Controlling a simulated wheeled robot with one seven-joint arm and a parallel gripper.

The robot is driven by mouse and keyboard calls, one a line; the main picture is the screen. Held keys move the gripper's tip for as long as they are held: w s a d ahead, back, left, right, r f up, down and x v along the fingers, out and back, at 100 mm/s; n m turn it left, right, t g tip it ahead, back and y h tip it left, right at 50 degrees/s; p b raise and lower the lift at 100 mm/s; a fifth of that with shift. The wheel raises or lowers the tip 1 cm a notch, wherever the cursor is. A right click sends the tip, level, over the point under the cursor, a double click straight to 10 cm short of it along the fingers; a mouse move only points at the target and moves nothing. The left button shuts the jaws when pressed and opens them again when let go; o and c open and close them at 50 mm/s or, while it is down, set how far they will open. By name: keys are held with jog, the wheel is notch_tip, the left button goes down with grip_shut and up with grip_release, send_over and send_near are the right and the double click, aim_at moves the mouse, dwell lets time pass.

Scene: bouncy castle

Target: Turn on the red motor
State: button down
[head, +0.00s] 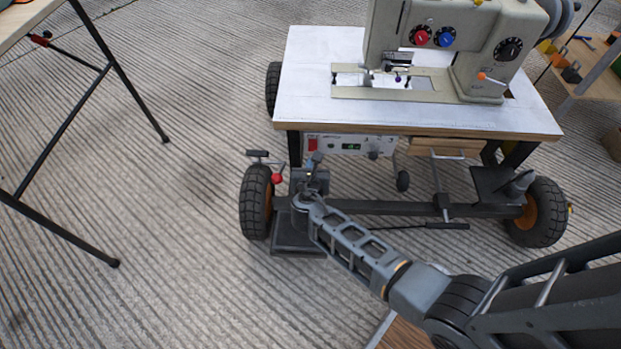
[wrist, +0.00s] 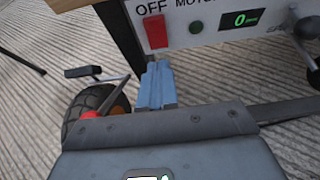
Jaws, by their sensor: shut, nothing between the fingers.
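A white control box (head: 349,146) hangs under the front edge of the sewing machine table. It carries a red switch (head: 312,145) at its left end. In the wrist view the red switch (wrist: 155,32) sits below lettering that reads "OFF" and the start of "MOTOR". A dark green round light (wrist: 196,27) and a display (wrist: 239,19) showing a green 0 are to its right. My gripper (head: 316,158) is shut and empty, just below the switch. Its blue fingertips (wrist: 158,66) point up at the switch's lower end; I cannot tell if they touch it.
The sewing machine (head: 440,45) stands on the white wheeled table (head: 315,75). A lever with a red knob (head: 276,178) and a black tyre (head: 256,202) are left of my gripper. A black pedal (head: 296,240) lies below. Open ribbed floor lies to the left.

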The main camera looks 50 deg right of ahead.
aim_at(312, 145)
jog(key=shift+w+d+f+b, duration=0.1)
jog(key=shift+w+d+b, duration=0.15)
jog(key=shift+w+d, duration=0.45)
jog(key=shift+w+d+f+b, duration=0.1)
jog(key=shift+w+d+b, duration=0.1)
jog(key=shift+w+d, duration=0.45)
jog(key=shift+s+d, duration=0.15)
jog(key=shift+s, duration=0.05)
jog(key=shift+f, duration=0.1)
jog(key=shift+w+d+h+b, duration=0.15)
jog(key=shift+h+b, duration=0.15)
jog(key=shift+b, duration=0.4)
jog(key=shift+r, duration=0.2)
jog(key=shift+w+r+p, duration=0.1)
jog(key=shift+r+p, duration=0.75)
jog(key=shift+p, duration=0.05)
